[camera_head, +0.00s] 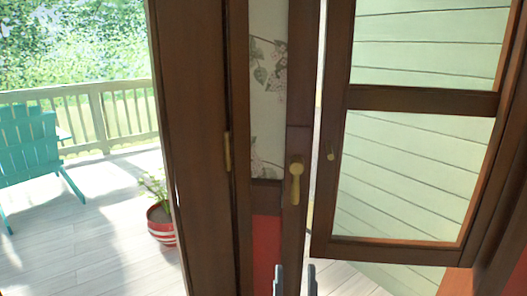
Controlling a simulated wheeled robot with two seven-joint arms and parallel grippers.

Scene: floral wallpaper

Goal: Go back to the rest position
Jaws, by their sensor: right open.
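My right gripper (295,280) shows at the bottom edge of the head view, right of centre. Its two fingers point up and stand apart with nothing between them. It is below the brass handle (295,182) of a dark brown door and does not touch it. My left gripper is not in view.
A brown door frame (195,150) stands left of centre, with a brass hinge (227,151). A glazed door panel (415,170) stands at the right. Beyond the frame at the left are a deck, a teal chair (28,148), a potted plant (160,224) and a railing (95,115).

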